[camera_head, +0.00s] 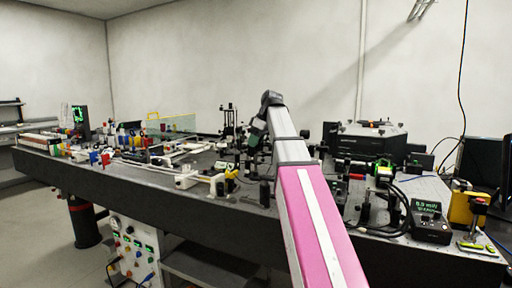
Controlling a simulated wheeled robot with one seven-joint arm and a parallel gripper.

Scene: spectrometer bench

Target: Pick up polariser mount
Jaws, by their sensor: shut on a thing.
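My pink and grey arm reaches over the bench, and my gripper (253,143) points down at its far end, small and dark among the optics. It is shut on a small dark thing, which I take to be the polariser mount. The mount's outline is too small and too mixed with the dark parts behind it to make out. I cannot tell whether it touches the bench top. My arm hides the part of the bench behind and to the right of the gripper.
Dark optics posts (229,118) stand behind the gripper. A yellow and black part (231,174) and a white mount (186,181) are to its left. A black box (368,140), a meter with a green display (428,220) and a yellow device (462,205) stand to the right.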

